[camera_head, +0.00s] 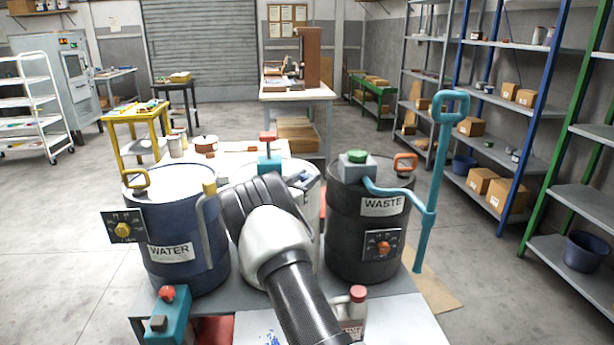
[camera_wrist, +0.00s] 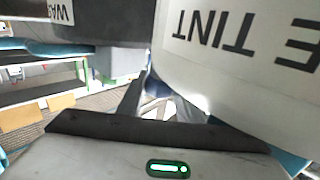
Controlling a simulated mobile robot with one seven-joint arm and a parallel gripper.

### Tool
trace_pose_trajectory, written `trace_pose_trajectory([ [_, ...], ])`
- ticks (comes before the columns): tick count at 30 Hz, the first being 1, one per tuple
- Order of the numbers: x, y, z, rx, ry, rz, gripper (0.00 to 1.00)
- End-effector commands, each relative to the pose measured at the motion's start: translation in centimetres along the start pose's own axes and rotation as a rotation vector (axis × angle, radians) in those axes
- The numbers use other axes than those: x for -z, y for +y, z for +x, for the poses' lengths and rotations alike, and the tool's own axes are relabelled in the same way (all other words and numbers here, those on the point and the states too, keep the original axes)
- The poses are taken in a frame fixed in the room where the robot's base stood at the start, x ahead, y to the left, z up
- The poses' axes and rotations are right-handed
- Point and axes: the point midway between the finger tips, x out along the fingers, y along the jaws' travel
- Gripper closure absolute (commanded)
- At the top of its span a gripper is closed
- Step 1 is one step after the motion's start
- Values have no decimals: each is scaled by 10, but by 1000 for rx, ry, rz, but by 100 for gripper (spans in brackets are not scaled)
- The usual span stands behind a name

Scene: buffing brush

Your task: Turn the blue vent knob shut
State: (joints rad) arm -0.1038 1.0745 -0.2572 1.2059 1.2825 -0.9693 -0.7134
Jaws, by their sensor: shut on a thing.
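In the wrist view my gripper (camera_wrist: 158,98) reaches in beside a white drum (camera_wrist: 215,75) whose upside-down label ends in "E TINT". Its fingers are shut on a small dark blue piece, the blue vent knob (camera_wrist: 154,87), of which only a bit shows. How far the knob is turned cannot be told. In the head view the white drum (camera_head: 305,178) stands between the other two drums, largely covered by my arm.
A blue WATER drum (camera_head: 170,222) with a yellow knob (camera_head: 123,229) stands left. A black WASTE drum (camera_head: 345,232) with a red knob (camera_head: 383,248) stands close on the right, beside a tall teal pipe handle (camera_head: 440,150). A red-capped bottle (camera_head: 352,318) stands in front.

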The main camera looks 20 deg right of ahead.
Motion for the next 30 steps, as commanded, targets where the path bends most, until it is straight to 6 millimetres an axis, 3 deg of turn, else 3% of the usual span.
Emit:
trace_pose_trajectory([
  [9,2,-1,0,0,3,2,90],
  [10,2,-1,0,0,4,2,66],
  [13,2,-1,0,0,3,2,50],
  [30,-2,-1,-1,74,1,2,49],
])
